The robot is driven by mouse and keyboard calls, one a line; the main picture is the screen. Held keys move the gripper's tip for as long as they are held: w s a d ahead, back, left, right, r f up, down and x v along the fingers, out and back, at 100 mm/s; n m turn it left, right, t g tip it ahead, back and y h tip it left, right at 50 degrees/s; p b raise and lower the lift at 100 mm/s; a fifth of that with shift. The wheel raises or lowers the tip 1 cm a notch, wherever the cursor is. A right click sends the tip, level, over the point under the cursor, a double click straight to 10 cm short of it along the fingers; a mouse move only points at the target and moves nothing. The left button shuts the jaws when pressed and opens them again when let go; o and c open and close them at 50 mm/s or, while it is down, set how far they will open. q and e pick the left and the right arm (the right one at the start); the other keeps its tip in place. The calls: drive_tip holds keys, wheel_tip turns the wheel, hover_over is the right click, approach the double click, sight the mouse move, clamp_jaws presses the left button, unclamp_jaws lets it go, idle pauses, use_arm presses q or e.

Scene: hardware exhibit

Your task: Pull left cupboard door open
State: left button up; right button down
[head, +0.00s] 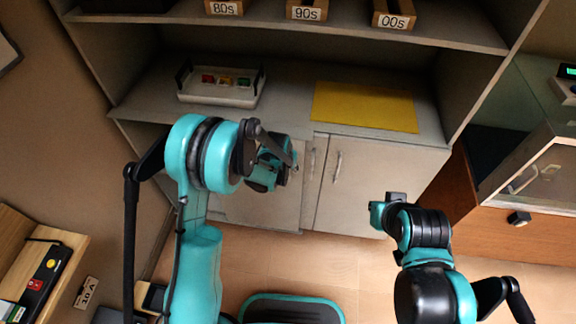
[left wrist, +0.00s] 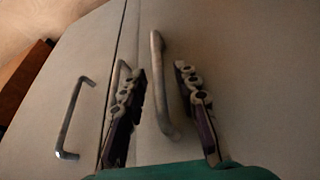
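The left cupboard door (head: 262,209) is pale grey and partly hidden behind my left arm and gripper. It looks shut, beside the right door (head: 375,188). In the left wrist view, which is turned around, the left door's metal bar handle (left wrist: 162,100) stands between the two fingers of my left gripper (left wrist: 160,85). The fingers are apart, and I cannot tell whether either touches the handle. In the head view my left gripper (head: 285,165) is at the door's upper inner side. My right gripper (head: 388,207) is low in front of the right door; its fingers are unclear.
The right door's handle (head: 337,166) also shows in the left wrist view (left wrist: 72,118). Above the doors, a shelf holds a tray with coloured pieces (head: 222,86) and a yellow mat (head: 365,107). A wooden cabinet (head: 535,225) stands right. Floor before the doors (head: 340,265) is partly clear.

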use_arm(q)
drive_tip(key=v, duration=1.2)
drive_tip(key=s+a+r+n+t, duration=0.1)
drive_tip(key=s+a+r+n, duration=0.1)
drive_tip(key=s+a+r, duration=0.7)
drive_tip(key=s+a+r+n+t+y, duration=0.1)
drive_tip(key=s+a+r, duration=0.1)
drive_tip(key=s, duration=1)
drive_tip(key=shift+s+a+r+t, duration=0.2)
drive_tip(key=shift+s+r+t, duration=0.1)
drive_tip(key=shift+t, duration=0.1)
